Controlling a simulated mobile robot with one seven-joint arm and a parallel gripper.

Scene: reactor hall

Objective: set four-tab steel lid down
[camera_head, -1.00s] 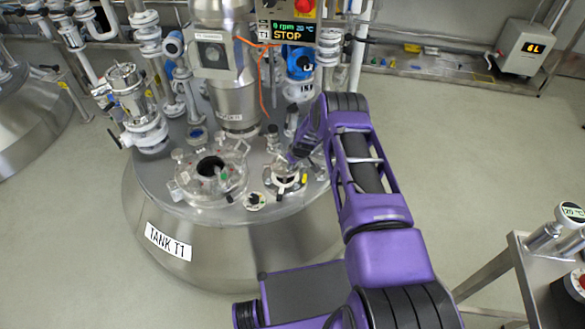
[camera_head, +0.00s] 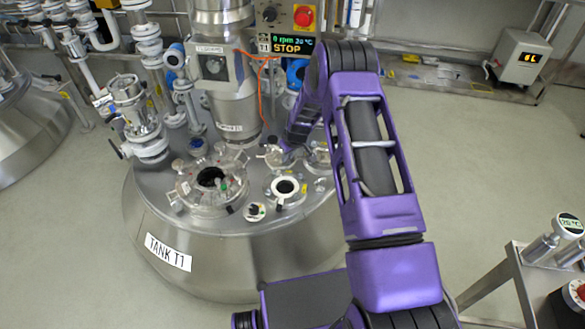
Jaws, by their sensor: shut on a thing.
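The steel lid (camera_head: 270,156) shows as a small grey shape behind an open port (camera_head: 285,187) with a white ring and dark centre on top of tank T1 (camera_head: 240,255). My gripper (camera_head: 287,148) is at the lid, shut on it. The fingertips are small and partly hidden by my purple arm, so the grip itself and all the tabs cannot be made out. I cannot tell whether the lid touches the tank top or hangs just above it.
A larger clamped round port (camera_head: 211,182) lies left of the open port, with a small round fitting (camera_head: 255,211) between them. The motor column (camera_head: 230,95), control box (camera_head: 287,30) and glass-and-steel valve (camera_head: 137,115) stand behind. A steel cart (camera_head: 520,275) is at right.

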